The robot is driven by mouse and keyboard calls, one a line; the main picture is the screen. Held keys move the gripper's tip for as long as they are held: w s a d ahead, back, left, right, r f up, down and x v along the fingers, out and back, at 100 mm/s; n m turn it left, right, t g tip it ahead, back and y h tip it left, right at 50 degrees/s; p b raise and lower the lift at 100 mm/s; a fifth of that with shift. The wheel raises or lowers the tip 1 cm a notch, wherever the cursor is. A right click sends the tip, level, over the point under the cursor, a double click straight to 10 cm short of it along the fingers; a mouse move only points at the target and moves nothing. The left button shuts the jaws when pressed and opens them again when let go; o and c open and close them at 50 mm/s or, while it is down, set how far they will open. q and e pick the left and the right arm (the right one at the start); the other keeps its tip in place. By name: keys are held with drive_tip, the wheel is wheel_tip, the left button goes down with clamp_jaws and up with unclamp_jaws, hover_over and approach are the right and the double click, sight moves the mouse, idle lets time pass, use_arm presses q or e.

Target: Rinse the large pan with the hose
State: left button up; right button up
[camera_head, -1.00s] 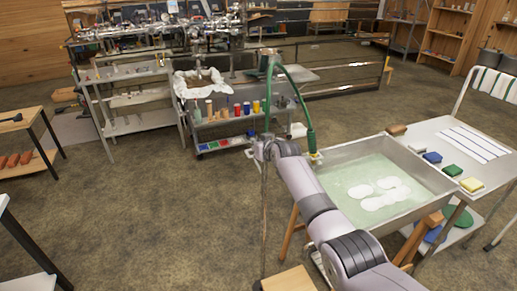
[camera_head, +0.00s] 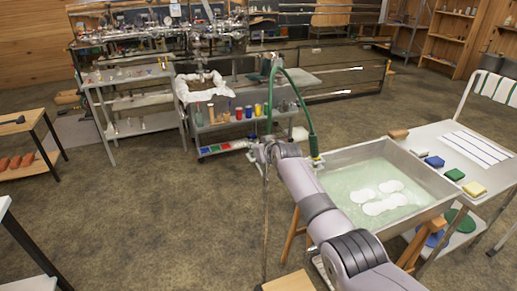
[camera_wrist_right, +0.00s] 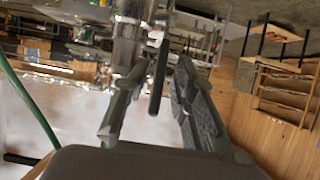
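A wide shallow metal pan (camera_head: 443,203) on wooden legs stands at the right in the head view, with pale green water and white foam patches in it. A green hose (camera_head: 300,88) arches above the pan's far left corner, and its lower end hangs by that corner. It also shows at the left edge of the wrist view (camera_wrist_right: 27,101). My right gripper (camera_head: 262,151) is left of the pan, close to the hose's post. In the wrist view its two fingers (camera_wrist_right: 150,120) are apart, with no clear hold on anything. My left gripper is out of view.
A side table (camera_head: 429,140) with a brush and blue, green and yellow sponges adjoins the pan's right. A cart (camera_head: 222,127) with colored jars and metal shelves (camera_head: 130,101) stand behind. A wooden-topped stool (camera_head: 289,282) is at the bottom. Floor to the left is open.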

drive_tip(key=shift+d, duration=0.2)
drive_tip(key=v, duration=0.8)
idle(0.5)
drive_tip(key=shift+a, duration=0.15)
drive_tip(key=shift+c, duration=0.3)
idle(2.0)
